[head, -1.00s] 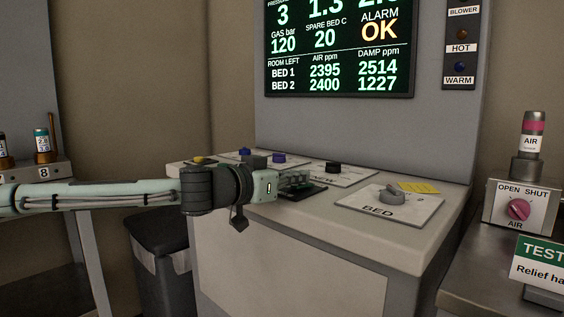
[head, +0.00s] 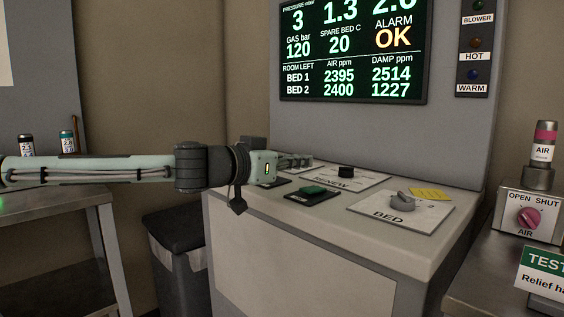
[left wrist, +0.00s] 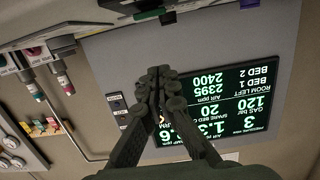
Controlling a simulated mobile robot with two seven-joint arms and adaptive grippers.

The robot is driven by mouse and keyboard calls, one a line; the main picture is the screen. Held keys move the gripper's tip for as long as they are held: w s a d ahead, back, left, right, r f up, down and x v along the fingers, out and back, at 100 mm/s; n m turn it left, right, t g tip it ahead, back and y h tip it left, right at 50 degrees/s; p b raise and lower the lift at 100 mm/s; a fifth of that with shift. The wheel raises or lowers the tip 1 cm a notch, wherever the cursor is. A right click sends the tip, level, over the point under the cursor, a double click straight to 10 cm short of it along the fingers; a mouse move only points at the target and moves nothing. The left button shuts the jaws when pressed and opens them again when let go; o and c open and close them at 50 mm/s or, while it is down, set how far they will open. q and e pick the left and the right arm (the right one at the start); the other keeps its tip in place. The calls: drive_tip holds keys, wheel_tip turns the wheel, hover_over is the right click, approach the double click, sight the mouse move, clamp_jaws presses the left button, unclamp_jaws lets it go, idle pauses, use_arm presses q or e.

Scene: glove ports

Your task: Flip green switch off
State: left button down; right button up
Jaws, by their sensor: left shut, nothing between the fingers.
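The green switch (head: 314,190) is a green rocker on a small dark plate (head: 322,198) near the front edge of the grey console. In the head view it is uncovered. Whether it is on or off is too small to tell. My left gripper (head: 305,161) is shut and empty, held above the console behind and left of the green switch, apart from it. In the left wrist view its closed fingers (left wrist: 158,88) show against the upside-down display. My right gripper is not in view.
A BED dial (head: 402,201) and a RENEW panel with a black knob (head: 346,172) sit on the console. The display (head: 352,70) stands behind. A lamp strip (head: 474,45) is at its right. An AIR valve box (head: 529,216) stands on the right bench. A bin (head: 180,255) is below left.

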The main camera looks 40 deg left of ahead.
use_arm(q)
drive_tip(key=shift+s+a+r+b, duration=0.15)
drive_tip(key=shift+s+r, duration=0.2)
drive_tip(key=shift+s, duration=0.5)
drive_tip(key=shift+s+r+b, duration=0.1)
drive_tip(key=shift+s+r, duration=0.2)
drive_tip(key=shift+s, duration=0.6)
drive_tip(key=shift+s+a+r+b, duration=0.15)
drive_tip(key=shift+s+r, duration=0.2)
drive_tip(key=shift+s, duration=0.5)
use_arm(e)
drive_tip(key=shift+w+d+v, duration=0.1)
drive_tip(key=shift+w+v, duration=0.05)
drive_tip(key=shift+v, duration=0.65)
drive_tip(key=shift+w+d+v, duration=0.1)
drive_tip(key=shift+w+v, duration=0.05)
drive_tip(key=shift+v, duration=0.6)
use_arm(q)
drive_tip(key=shift+d, duration=0.1)
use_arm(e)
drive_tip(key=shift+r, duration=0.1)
